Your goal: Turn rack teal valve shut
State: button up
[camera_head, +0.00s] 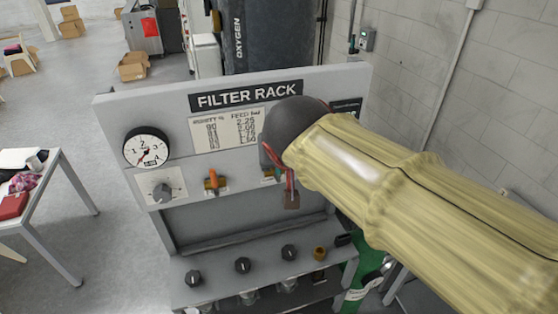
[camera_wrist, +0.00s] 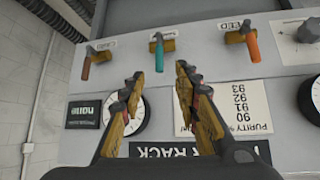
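The teal valve (camera_wrist: 159,55) is on the rack's front panel. In the wrist view, which shows the rack upside down, its handle stands just beyond the gap between my fingertips. In the head view, only a small bit of the teal valve (camera_head: 268,174) shows beside my gripper (camera_head: 290,200); the rest is hidden. The handle points toward the FILTER RACK sign, square to its brass pipe. My gripper (camera_wrist: 157,78) is open and empty, its fingers spread to either side of the handle's line. I see no contact with the handle.
A grey knob (camera_head: 160,188) and a dial gauge (camera_head: 147,148) are at the panel's left. Several black knobs line the lower shelf (camera_head: 220,266).

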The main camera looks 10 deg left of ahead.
jog(key=shift+v, duration=1.1)
jog(key=s+d+f+m+g+h+b, duration=0.1)
jog(key=s+d+f+b, duration=0.4)
jog(key=d+f, duration=0.5)
jog(key=s+d+f+m+g+h+b, duration=0.1)
jog(key=s+d+f+b, duration=0.4)
jog(key=d+f, duration=0.5)
jog(key=s+d+f+m+g+h+b, duration=0.1)
jog(key=s+d+f+m+b, duration=0.1)
jog(key=s+d+f+b, duration=0.4)
jog(key=s+d+f, duration=0.1)
jog(key=d+f, duration=0.3)
jog(key=f, duration=0.1)
jog(key=shift+d, duration=0.3)
